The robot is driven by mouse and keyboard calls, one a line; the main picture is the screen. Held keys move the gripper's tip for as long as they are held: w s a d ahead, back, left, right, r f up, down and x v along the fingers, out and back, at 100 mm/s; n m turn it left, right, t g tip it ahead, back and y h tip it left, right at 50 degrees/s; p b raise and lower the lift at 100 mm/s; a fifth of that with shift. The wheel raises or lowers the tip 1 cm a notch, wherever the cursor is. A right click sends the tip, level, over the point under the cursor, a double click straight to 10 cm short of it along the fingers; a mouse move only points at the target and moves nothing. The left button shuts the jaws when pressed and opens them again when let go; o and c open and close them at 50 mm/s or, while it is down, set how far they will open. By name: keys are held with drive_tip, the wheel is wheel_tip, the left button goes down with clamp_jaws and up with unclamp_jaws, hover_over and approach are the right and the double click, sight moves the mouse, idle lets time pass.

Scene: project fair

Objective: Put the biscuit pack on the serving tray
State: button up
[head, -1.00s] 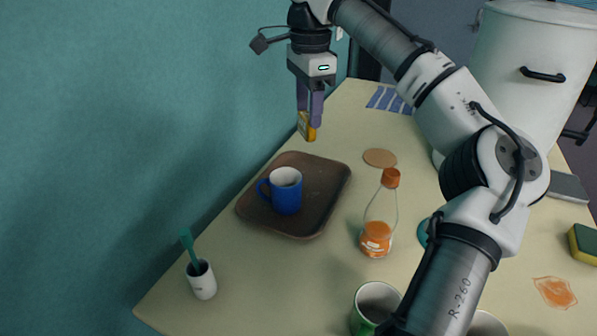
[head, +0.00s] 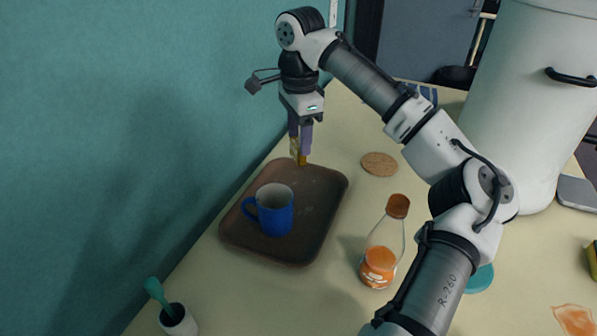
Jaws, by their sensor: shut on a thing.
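My gripper (head: 299,152) is shut on a small yellow-brown biscuit pack (head: 295,147), which is partly hidden between the purple fingers. It holds the pack at the far end of the brown serving tray (head: 320,205). I cannot tell whether the pack touches the tray or hangs just above it. A blue mug (head: 275,216) with a pale inside stands upright on the near left part of the tray. The right and far parts of the tray are bare.
A bottle (head: 384,250) with orange liquid stands right of the tray, and a round cork coaster (head: 379,164) lies beyond it. A white cup (head: 178,322) holding a teal item is at lower left. A large white container (head: 525,120) stands at right. The teal wall borders the left.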

wheel_tip(320, 180, down, 10)
drive_tip(key=shift+r+p, duration=0.1)
drive_tip(key=shift+p, duration=0.55)
drive_tip(key=o, duration=0.9)
drive_tip(key=shift+o, duration=0.2)
wheel_tip(320, 180, up, 12)
drive_tip(key=shift+r+b, duration=0.1)
drive_tip(key=shift+b, duration=1.05)
